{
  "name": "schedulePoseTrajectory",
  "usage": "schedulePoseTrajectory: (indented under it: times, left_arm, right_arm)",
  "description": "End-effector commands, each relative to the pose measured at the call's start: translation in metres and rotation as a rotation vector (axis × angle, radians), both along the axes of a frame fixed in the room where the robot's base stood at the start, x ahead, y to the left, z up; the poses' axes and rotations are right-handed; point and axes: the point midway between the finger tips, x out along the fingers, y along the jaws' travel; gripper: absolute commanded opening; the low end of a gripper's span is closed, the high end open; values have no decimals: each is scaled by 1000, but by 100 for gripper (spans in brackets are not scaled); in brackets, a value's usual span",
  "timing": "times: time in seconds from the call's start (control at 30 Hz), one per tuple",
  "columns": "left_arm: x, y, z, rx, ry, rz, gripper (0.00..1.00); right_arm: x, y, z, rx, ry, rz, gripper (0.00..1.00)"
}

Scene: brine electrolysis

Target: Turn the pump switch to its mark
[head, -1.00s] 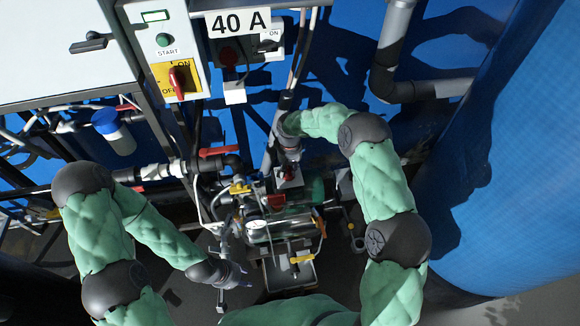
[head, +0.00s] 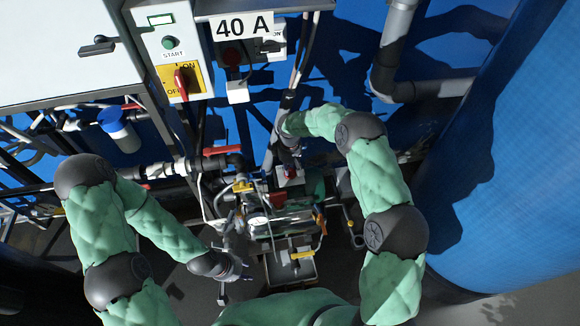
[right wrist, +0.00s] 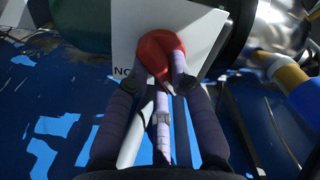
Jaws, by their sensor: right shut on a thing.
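The pump switch is a red knob (right wrist: 158,50) on a pale square plate (right wrist: 196,28) with dark lettering, partly covered, in the right wrist view. In the head view the red knob (head: 290,173) shows small on its plate, low in the middle of the pipework. My right gripper (right wrist: 163,78) is shut on the knob, one finger on each side. In the head view my right gripper (head: 291,162) reaches down to it from above. The switch's mark cannot be made out. My left gripper (head: 242,270) hangs low beside the glass vessel, and its fingers are too small to read.
Yellow-handled valves (head: 302,255) and a glass vessel (head: 262,226) crowd the space below the switch. A control box with a red OFF/ON switch (head: 181,82) and a 40 A sign (head: 241,25) are above. A large blue tank (head: 500,180) stands at the right.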

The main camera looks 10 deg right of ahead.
Motion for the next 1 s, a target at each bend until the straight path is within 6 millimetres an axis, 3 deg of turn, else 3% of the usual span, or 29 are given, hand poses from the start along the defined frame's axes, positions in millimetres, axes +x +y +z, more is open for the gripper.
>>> schedulePoseTrajectory:
  times: [0.53, 0.57, 0.63, 1.0]
  left_arm:
    - [0, 0, 1, 0, 0, 0, 40]
    - [0, 0, 1, 0, 0, 0, 40]
    - [0, 0, 1, 0, 0, 0, 40]
    - [0, 0, 1, 0, 0, 0, 40]
  right_arm:
    - [1, 0, 0, 0, -3, 26, 0]
    - [1, 0, 0, 0, -3, 26, 25]
    - [1, 0, 0, 1, -2, 26, 45]
    - [0, 0, 2, 0, -1, 25, 46]
